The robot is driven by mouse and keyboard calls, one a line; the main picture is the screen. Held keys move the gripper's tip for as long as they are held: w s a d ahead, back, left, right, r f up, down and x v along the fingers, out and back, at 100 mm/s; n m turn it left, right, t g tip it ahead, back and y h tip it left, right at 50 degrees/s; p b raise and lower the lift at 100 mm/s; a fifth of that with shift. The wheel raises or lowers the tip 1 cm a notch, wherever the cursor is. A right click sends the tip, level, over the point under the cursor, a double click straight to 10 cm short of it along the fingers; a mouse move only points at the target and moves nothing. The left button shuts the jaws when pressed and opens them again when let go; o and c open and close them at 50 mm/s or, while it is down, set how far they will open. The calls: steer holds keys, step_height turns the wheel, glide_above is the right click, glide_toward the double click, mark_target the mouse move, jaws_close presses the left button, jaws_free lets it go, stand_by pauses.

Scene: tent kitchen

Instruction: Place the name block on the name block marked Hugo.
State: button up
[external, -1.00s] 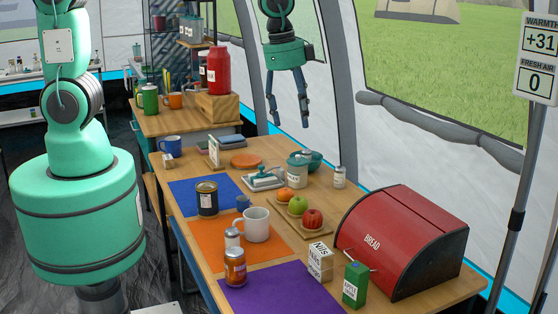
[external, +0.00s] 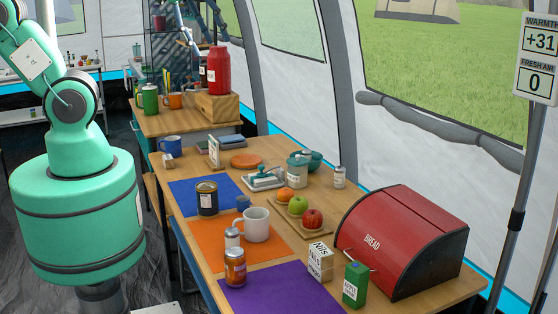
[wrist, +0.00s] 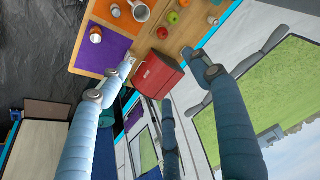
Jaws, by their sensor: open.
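A small pale wooden block (external: 168,160) lies on the table beside a blue mug (external: 170,145) in the external view. It may be a name block, but any lettering is too small to read. I cannot make out a block marked Hugo in either view. My gripper (external: 210,42) is in the air at the top of the external view, in front of the back shelf. In the wrist view my gripper (wrist: 158,57) has its fingers spread wide, with nothing between them. The wrist view looks over the table's near end and the red bread bin (wrist: 159,76).
The table holds a black can (external: 207,198), a white mug (external: 256,225), a spice jar (external: 235,267), a fruit board (external: 318,232) and a nuts box (external: 320,261). The purple mat (external: 278,290) is mostly bare.

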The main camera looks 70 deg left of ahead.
steer(key=s+a+r+n, duration=0.1)
steer(key=s+a+n, duration=0.1)
steer(key=s, duration=0.4)
steer(key=shift+a+r+n+t, duration=0.2)
steer(key=shift+r+n+t, duration=0.1)
steer(key=shift+t, duration=0.1)
step_height(320, 180, down, 4)
steer(key=b, duration=0.4)
steer(key=shift+f, duration=0.1)
